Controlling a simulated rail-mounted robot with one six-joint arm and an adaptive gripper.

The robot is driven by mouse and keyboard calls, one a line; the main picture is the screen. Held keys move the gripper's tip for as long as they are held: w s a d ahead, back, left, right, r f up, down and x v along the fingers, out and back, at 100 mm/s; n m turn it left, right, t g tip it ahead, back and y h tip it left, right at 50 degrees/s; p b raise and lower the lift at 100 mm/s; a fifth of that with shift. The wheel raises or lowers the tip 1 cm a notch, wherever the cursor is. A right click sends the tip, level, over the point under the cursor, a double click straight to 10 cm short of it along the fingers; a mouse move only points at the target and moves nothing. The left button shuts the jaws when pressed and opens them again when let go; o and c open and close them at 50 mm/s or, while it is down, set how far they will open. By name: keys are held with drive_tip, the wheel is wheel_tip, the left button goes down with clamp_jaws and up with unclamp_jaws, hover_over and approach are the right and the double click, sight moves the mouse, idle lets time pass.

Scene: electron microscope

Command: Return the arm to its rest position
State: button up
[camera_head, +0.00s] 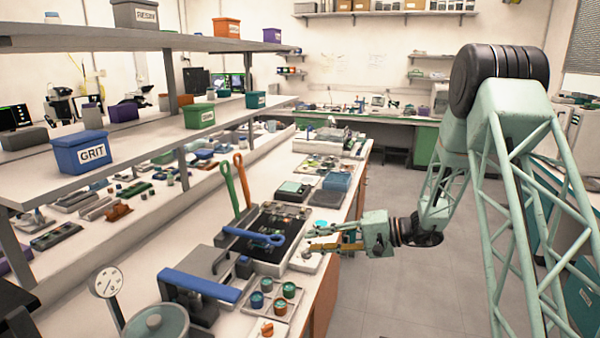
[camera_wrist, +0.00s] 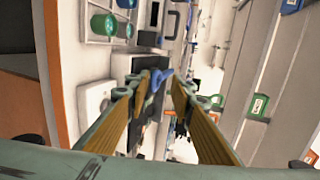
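My gripper (camera_head: 318,238) is at the right edge of the long bench in the head view, with its fingers pointing left over the bench top. In the wrist view my gripper (camera_wrist: 158,92) has its two fingers spread apart with nothing between them. A blue-handled ring tool (camera_head: 255,236) lies across a black tray just left of the fingertips. Its blue ring (camera_wrist: 160,80) appears beyond the fingertips in the wrist view. My arm reaches in from the right, over the aisle. No marker for the rest position shows.
The bench (camera_head: 345,205) holds a tray with several small pots (camera_head: 270,300), a blue-handled press (camera_head: 200,285), and upright green and orange tools (camera_head: 241,180). Shelves with bins, such as a blue GRIT bin (camera_head: 82,153), stand left. The aisle floor (camera_head: 385,295) is clear.

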drive_tip(key=s+r+n+g+h, duration=0.1)
drive_tip(key=s+r+h, duration=0.1)
drive_tip(key=s+r, duration=0.55)
drive_tip(key=s+a+r+n+g+h, duration=0.15)
drive_tip(key=s+r, duration=0.35)
drive_tip(key=s, duration=0.6)
drive_tip(key=s+r+n+g+h, duration=0.1)
drive_tip(key=s+r+g+h, duration=0.1)
drive_tip(key=s+r, duration=0.6)
drive_tip(key=s+d+r+t+h, duration=0.1)
drive_tip(key=s+d, duration=0.4)
drive_tip(key=s, duration=0.5)
drive_tip(key=s+d+r+t+h, duration=0.1)
drive_tip(key=s+d+h, duration=0.3)
drive_tip(key=s, duration=0.5)
drive_tip(key=s+d+r+t+h, duration=0.2)
drive_tip(key=s+d+h, duration=0.1)
drive_tip(key=s+d, duration=0.4)
drive_tip(key=shift+s+d+p, duration=0.3)
drive_tip(key=shift+s+d, duration=0.1)
drive_tip(key=shift+s, duration=1.4)
drive_tip(key=shift+t+h, duration=0.25)
